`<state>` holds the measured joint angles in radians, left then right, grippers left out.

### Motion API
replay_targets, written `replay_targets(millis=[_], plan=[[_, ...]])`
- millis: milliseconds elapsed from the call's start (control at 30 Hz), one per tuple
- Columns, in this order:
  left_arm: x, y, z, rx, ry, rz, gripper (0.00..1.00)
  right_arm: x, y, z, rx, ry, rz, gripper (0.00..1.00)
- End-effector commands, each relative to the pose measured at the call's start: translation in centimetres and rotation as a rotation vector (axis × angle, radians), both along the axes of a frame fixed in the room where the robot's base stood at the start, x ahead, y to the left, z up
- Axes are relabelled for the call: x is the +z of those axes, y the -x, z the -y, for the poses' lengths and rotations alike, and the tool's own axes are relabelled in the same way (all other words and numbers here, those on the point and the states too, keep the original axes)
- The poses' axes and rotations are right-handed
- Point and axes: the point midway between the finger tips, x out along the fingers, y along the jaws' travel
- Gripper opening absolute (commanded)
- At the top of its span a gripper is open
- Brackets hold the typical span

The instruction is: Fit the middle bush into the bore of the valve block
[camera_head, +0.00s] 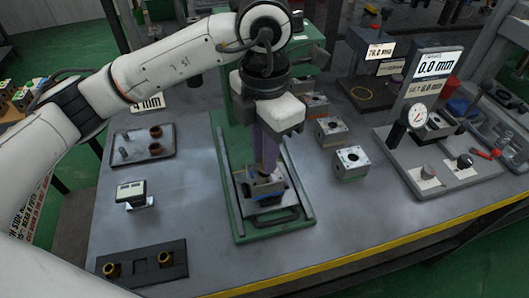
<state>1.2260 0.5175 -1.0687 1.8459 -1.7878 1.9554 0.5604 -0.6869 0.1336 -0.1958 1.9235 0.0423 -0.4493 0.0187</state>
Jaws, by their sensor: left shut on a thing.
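My left gripper (263,172) points down over the valve block (265,194). The block sits in a green press-like fixture (244,228) at the middle of the bench. The gripper's fingers are shut, with their tips at or just above the block's top. The middle bush is between them, but it is too small and covered to make out. I cannot tell whether it touches the bore, which is hidden too. A dark rack (139,278) at the front left holds a brass bush at each end, with its middle place empty. My right gripper is out of view.
A grey tray (130,160) with dark brown rings and a small display box (130,191) stand on the left. Several spare blocks (351,162) stand right of the fixture. A dial gauge stand (416,115) is farther right. The front middle of the bench is clear.

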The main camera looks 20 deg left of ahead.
Motion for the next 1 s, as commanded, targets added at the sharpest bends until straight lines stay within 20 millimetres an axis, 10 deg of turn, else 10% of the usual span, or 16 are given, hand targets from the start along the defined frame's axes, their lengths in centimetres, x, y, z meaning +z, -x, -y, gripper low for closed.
replay_targets(millis=[1000], plan=[[-0.79,0.01,-0.01,0.0,-0.001,-0.001,0.0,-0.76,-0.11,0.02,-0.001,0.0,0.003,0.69]])
